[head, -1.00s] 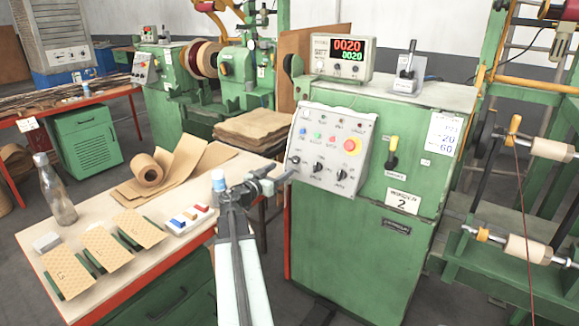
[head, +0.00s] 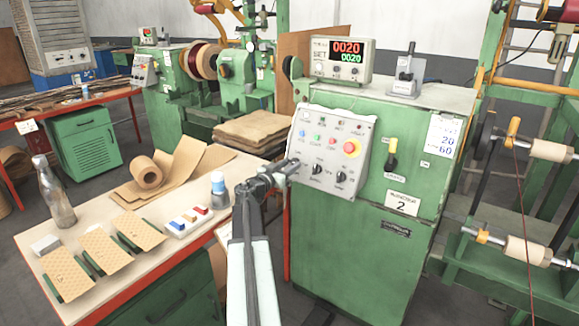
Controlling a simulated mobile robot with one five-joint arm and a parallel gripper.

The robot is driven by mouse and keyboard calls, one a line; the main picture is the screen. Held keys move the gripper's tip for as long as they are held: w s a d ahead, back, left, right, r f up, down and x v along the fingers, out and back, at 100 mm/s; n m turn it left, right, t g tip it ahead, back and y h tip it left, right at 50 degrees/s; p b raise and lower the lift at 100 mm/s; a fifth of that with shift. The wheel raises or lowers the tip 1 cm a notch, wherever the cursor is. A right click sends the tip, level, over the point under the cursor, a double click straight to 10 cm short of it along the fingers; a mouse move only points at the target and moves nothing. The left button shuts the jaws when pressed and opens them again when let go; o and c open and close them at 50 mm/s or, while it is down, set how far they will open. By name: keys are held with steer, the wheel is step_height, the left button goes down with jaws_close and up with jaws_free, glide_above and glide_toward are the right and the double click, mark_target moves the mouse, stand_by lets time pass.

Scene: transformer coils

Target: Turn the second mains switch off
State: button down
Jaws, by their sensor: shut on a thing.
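The green machine (head: 350,245) with a plate reading 2 stands in the middle right of the head view. My gripper (head: 292,166) is at the panel's left edge, at the height of that row. It is shut on a small switch there, which the jaws mostly hide. I cannot read its label or its setting. A black and yellow lever (head: 391,156) is right of the panel, apart from my gripper.
A display box (head: 341,59) reading 0020 stands on the machine. A wire stand (head: 525,250) is at right.

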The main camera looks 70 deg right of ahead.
steer(key=shift+n, duration=0.3)
steer(key=n+t, duration=0.2)
steer(key=n, duration=0.1)
steer(key=n+p, duration=0.1)
steer(key=n, duration=0.1)
steer(key=shift+s+a+r+t, duration=0.1)
steer(key=shift+s+r+t, duration=0.05)
steer(key=shift+s+t, duration=0.2)
steer(key=n, duration=0.2)
steer(key=n+t+p, duration=0.1)
steer(key=n, duration=0.1)
steer(key=n+t+p, duration=0.1)
steer(key=n, duration=0.1)
steer(key=shift+s+r+y, duration=0.1)
steer(key=shift+r+y, duration=0.15)
steer(key=shift+y, duration=0.05)
steer(key=n+t+y+p, duration=0.1)
steer(key=n+p, duration=0.1)
steer(key=n, duration=0.1)
steer(key=n+p, duration=0.2)
steer(key=shift+s+r+n+t+y, duration=0.15)
steer(key=shift+r+n+t+y, duration=0.05)
steer(key=shift+n+t+y, duration=0.2)
steer(key=shift+n+y+p, duration=0.6)
steer(key=shift+n+p, duration=0.6)
steer(key=shift+n, duration=0.6)
steer(key=shift+f, duration=0.1)
steer(key=c, duration=0.9)
jaws_free()
